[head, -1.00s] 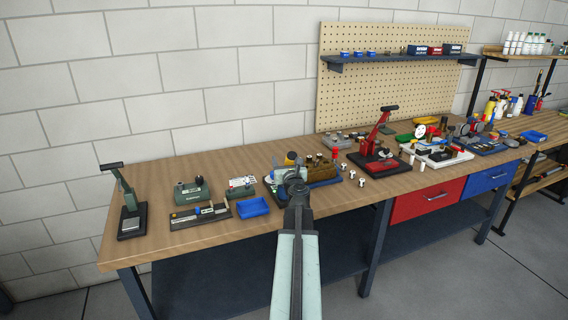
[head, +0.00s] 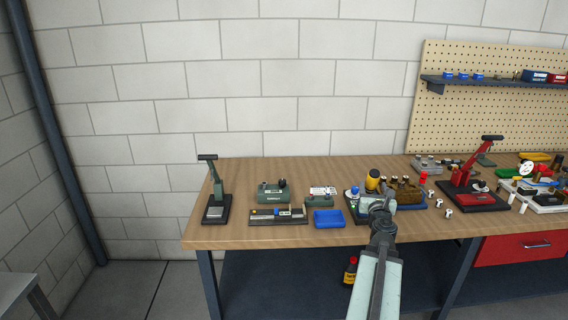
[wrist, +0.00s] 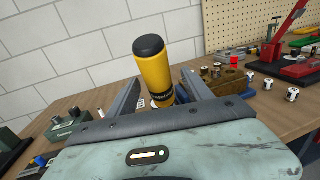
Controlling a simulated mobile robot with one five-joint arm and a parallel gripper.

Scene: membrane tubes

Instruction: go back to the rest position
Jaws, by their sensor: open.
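My gripper (head: 374,198) is at the end of my outstretched arm, over the front part of the workbench (head: 300,238). In the wrist view its two fingers (wrist: 158,98) are apart. A yellow bottle with a black cap (wrist: 152,70) stands upright beyond and between them, with a gap on either side; its base is partly hidden.
Left of my gripper are a blue bin (head: 328,219), green devices (head: 272,195) and a green lever press (head: 214,195). To the right are small white-and-black pieces (head: 448,212) and a red lever press (head: 472,185). A bottle (head: 350,270) shows below the bench.

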